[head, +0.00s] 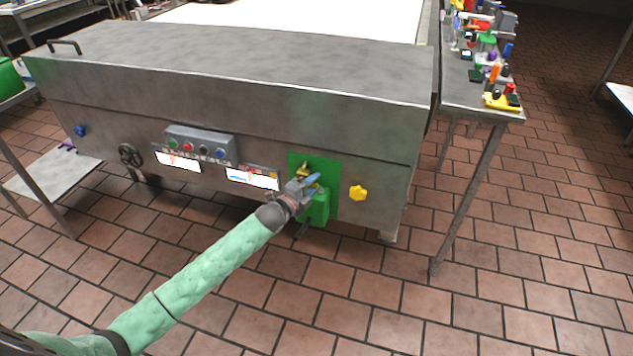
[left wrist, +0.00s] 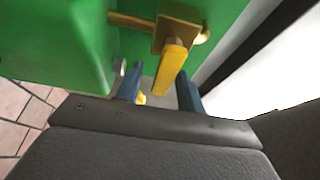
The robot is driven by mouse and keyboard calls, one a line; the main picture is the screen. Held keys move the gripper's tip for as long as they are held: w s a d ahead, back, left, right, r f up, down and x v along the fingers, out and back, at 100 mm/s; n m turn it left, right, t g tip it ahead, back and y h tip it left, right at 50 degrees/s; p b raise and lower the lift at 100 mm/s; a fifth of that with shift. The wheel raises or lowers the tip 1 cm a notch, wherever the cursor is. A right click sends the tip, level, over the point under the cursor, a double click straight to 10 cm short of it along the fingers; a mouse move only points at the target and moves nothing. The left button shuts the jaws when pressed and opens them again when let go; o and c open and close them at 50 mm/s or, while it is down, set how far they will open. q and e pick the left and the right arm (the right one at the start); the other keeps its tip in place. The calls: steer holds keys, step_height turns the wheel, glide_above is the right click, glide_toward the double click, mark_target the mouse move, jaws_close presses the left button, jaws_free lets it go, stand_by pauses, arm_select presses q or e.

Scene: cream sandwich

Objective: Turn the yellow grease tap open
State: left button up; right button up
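The yellow grease tap (head: 302,168) is on the green panel (head: 328,172) at the front of the steel machine. In the left wrist view its yellow lever (left wrist: 173,68) hangs from a brass-coloured block on a horizontal pipe. My left gripper (head: 309,181) is at the tap, in front of the panel. Its two blue fingers (left wrist: 158,78) are apart, and the lever's lower end shows in the gap between them. I cannot tell whether a finger touches the lever. My right gripper is in neither view.
A green box (head: 319,209) sits on the panel just below the gripper. A yellow knob (head: 358,193) is to the right. A cluttered side table (head: 460,95) stands right.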

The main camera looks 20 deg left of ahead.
arm_select(q)
steer(key=shift+x, duration=0.8)
jaws_close()
